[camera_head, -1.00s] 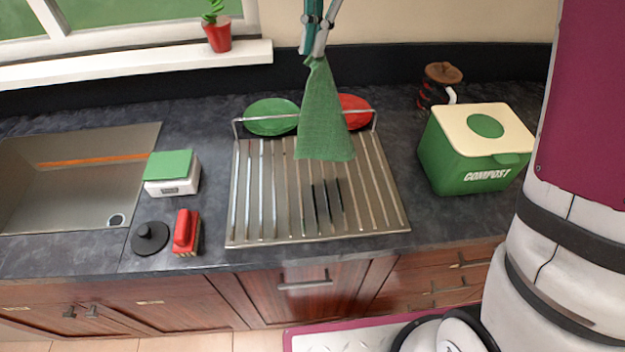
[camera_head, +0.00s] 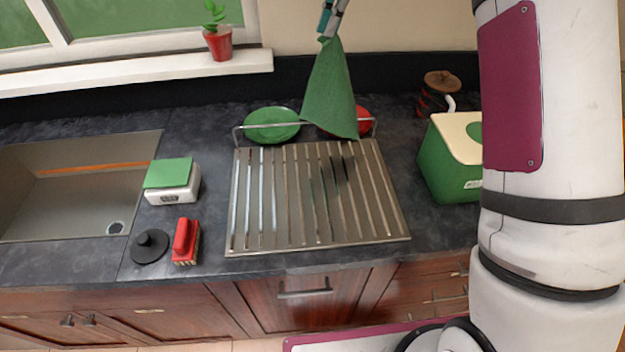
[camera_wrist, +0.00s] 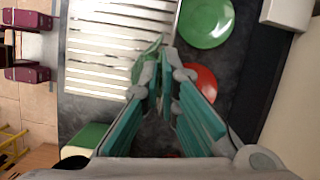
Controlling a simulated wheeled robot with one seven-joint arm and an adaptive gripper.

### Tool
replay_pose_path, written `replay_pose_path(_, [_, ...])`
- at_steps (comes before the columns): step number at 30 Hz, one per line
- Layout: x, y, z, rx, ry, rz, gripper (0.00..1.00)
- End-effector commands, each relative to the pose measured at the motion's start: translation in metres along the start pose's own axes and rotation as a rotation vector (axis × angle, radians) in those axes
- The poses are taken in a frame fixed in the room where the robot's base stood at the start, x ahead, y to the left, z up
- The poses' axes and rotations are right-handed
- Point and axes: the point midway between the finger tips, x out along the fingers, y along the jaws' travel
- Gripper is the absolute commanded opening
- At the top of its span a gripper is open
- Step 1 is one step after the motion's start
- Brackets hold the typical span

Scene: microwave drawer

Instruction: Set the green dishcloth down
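The green dishcloth (camera_head: 331,95) hangs from my gripper (camera_head: 328,38) in the head view, above the back of the drying rack, its lower corner in front of the red plate. In the wrist view, my gripper (camera_wrist: 164,72) is closed on the cloth (camera_wrist: 147,62), which shows only as a small green piece by the fingertips. The cloth's lower end looks clear of the ribbed metal drying rack (camera_head: 264,215), though the exact gap is hard to judge.
A green plate (camera_head: 270,126) and a red plate (camera_head: 364,122) stand behind the rack. The green compost bin (camera_head: 448,165) is at right, partly hidden by my arm. The scale (camera_head: 173,181), red brush (camera_head: 186,241), black sink plug (camera_head: 149,246) and sink (camera_head: 60,195) lie left.

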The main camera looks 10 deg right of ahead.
Motion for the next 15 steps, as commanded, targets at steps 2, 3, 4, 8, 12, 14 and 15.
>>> replay_pose_path(2, [0.000, -0.009, -0.004, 0.036, 0.000, -0.014, 0.00])
replay_pose_path(3, [-0.001, -0.014, -0.007, 0.055, -0.001, -0.021, 0.00])
replay_pose_path(4, [-0.001, -0.017, -0.009, 0.071, -0.001, -0.027, 0.00])
replay_pose_path(8, [-0.002, -0.028, -0.015, 0.120, 0.000, -0.044, 0.00])
replay_pose_path(12, [-0.002, -0.038, -0.020, 0.169, -0.001, -0.061, 0.00])
replay_pose_path(14, [0.003, -0.034, -0.019, 0.166, -0.001, -0.058, 0.00])
replay_pose_path(15, [0.005, -0.033, -0.019, 0.166, -0.001, -0.058, 0.00])
